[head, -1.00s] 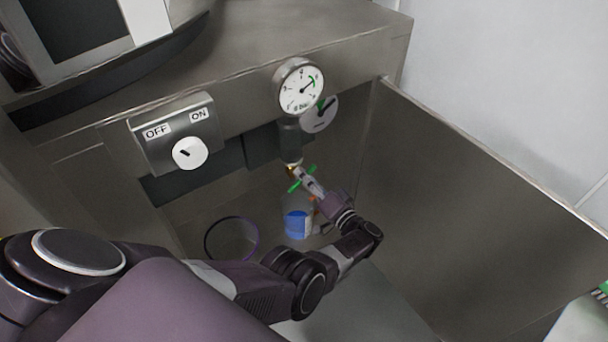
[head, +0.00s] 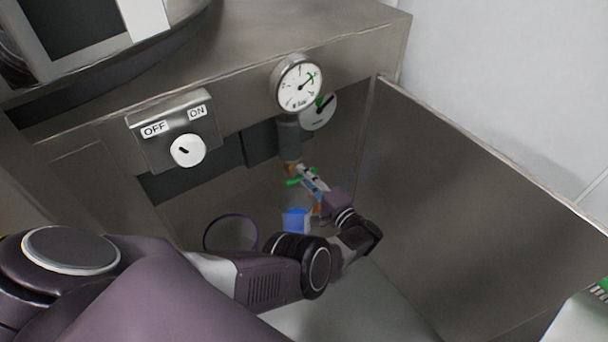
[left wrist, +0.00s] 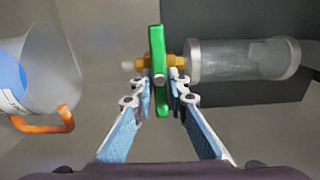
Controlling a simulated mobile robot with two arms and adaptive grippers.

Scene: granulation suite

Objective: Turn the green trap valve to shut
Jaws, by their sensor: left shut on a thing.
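The green trap valve handle (head: 292,182) sits below a grey cylindrical trap (head: 288,137) in the recess. In the left wrist view the green handle (left wrist: 158,50) lies across the brass valve body (left wrist: 150,62), about square to the line of the trap (left wrist: 240,60). My left gripper (head: 306,179) is at the handle. In the left wrist view its fingers (left wrist: 162,92) close on the handle's near half from both sides. The gripper partly hides the valve in the head view. My right gripper is not in view.
A clear container with a blue patch (head: 295,220) and an orange handle (left wrist: 45,123) stands below the valve. A dark ring (head: 232,232) is left of it. A pressure gauge (head: 298,84) and an OFF/ON switch box (head: 172,130) are above. A metal side panel (head: 470,210) bounds the right.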

